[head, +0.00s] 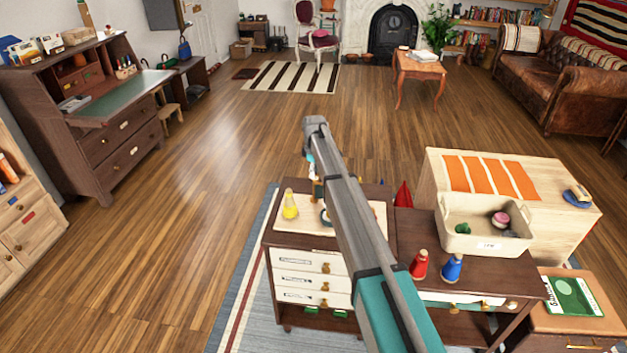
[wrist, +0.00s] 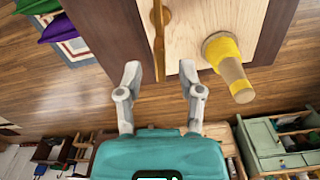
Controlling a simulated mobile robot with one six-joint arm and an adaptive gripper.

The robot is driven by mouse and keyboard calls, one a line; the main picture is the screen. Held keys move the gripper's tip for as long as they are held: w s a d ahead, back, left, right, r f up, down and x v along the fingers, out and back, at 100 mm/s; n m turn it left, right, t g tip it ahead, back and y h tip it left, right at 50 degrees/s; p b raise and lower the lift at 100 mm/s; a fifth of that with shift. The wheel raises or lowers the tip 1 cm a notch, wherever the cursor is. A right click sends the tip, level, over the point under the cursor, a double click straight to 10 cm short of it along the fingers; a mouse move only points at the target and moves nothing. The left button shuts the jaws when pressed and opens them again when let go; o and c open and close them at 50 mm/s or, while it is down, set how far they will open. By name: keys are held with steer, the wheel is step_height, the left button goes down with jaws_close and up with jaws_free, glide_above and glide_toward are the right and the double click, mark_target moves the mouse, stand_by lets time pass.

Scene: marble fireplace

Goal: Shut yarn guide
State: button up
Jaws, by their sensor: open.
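A slim golden-brown wooden bar with a round boss (wrist: 159,40), which looks like the yarn guide, stands out over the edge of a pale board (wrist: 205,25) in the wrist view. My gripper (wrist: 160,75) is open, with one grey finger on each side of the bar's lower end. I cannot tell whether either finger touches it. A yellow cone of yarn (wrist: 225,60) stands on the board to the right. In the head view the pale board (head: 298,230) lies on a dark cabinet (head: 377,190); my arm hides most of the guide and my gripper.
A red peg (head: 419,265) and a blue peg (head: 452,268) stand near the cabinet's front edge. A cream bin (head: 490,243) with yarn balls sits to the right, by a pale chest (head: 440,180). The wooden floor (head: 200,190) to the left is clear.

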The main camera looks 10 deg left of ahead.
steer(key=shift+f+b, duration=0.55)
steer(key=shift+f, duration=0.3)
jaws_close()
